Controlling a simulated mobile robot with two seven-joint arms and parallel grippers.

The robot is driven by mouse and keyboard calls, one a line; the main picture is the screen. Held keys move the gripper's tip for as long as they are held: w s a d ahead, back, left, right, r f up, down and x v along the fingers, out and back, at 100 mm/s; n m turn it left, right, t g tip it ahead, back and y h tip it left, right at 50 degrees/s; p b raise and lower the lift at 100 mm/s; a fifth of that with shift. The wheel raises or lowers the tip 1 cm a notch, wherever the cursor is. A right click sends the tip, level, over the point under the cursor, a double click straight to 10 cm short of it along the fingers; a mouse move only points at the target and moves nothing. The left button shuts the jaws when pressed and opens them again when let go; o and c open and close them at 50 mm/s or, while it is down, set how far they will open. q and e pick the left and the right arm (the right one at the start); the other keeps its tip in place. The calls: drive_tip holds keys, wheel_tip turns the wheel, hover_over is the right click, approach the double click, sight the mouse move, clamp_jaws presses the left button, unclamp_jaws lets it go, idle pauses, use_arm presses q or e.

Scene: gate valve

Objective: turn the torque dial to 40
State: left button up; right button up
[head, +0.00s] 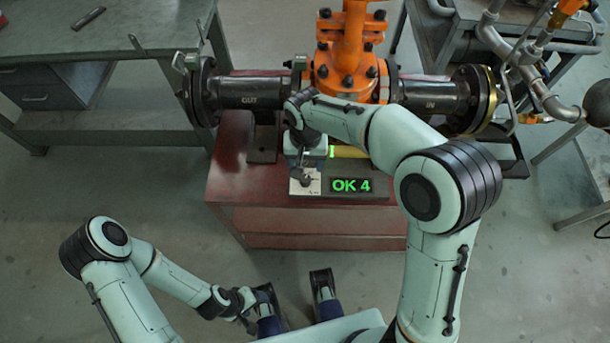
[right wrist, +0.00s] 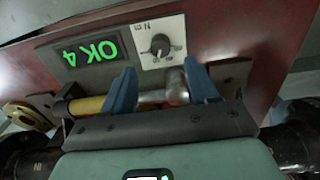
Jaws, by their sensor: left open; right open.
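The torque dial is a black round knob (right wrist: 160,45) on a white plate marked "N m" in the right wrist view. It also shows as a dark knob on the white plate in the head view (head: 304,181). Its small figures are too blurred to read its setting. My right gripper (head: 306,161) hangs close above and behind the plate. In the right wrist view its two blue fingers (right wrist: 162,86) are apart, and the knob appears beyond the gap between them, untouched as far as I can see. My left gripper (head: 250,311) is low, away from the bench, and open.
A dark display (head: 352,185) reads "OK 4" in green beside the dial. A yellow-handled tool (right wrist: 88,105) with a metal shaft lies behind the panel, near my right fingers. An orange valve (head: 345,50) on black pipes stands behind. The red bench (head: 232,165) has bare surface at left.

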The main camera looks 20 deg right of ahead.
sight(305, 178)
wheel_tip(305, 178, down, 8)
drive_tip(key=shift+r+b, duration=0.1)
drive_tip(key=shift+b, duration=0.6)
drive_tip(key=c, duration=1)
